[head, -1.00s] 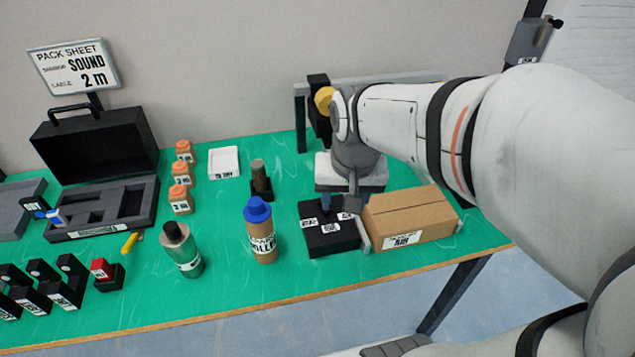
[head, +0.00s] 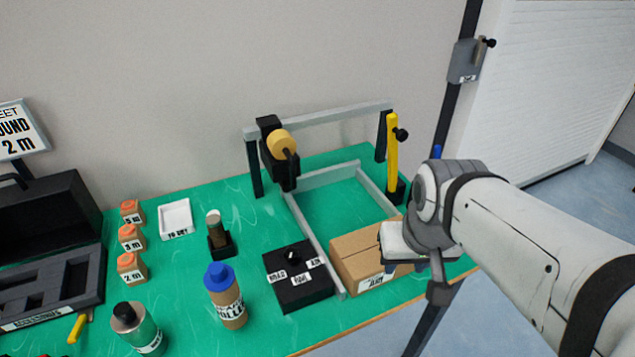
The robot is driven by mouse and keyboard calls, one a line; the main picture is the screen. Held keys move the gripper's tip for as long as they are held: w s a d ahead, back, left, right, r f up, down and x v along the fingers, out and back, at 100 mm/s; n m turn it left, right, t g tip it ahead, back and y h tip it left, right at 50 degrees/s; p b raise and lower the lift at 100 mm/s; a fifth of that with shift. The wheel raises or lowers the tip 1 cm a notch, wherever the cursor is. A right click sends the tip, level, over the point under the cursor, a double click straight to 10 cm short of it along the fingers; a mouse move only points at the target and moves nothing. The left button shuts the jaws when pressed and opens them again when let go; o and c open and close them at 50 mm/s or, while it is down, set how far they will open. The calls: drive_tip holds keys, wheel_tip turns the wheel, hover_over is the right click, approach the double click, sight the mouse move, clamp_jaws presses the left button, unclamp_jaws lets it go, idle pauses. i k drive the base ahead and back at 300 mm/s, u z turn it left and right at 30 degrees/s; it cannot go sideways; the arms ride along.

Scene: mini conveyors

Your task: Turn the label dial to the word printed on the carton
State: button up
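The label dial (head: 298,292) is a black box with a dark knob (head: 292,254) on top and several white word labels around it. The label words are too small to read surely, and so is the knob's setting. The brown carton (head: 362,246) stands just right of the dial, beside a grey rail. Its white front label (head: 375,282) carries a short black word that I cannot read surely. My gripper (head: 412,272) is at the carton's right end, clear of the dial, and hides that end. Its fingers are partly hidden, so its opening is unclear.
A grey frame (head: 325,119) with a tape-like roll (head: 281,143) stands behind the dial. A yellow post (head: 392,150) is at the back right. A blue-capped bottle (head: 226,298) stands left of the dial. Green table surface (head: 335,208) is clear inside the rails.

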sight(291, 254)
drive_tip(key=z, duration=0.4)
drive_tip(key=k, duration=1.1)
drive_tip(key=u, duration=1)
drive_tip(key=i, duration=1)
drive_tip(key=u, duration=0.1)
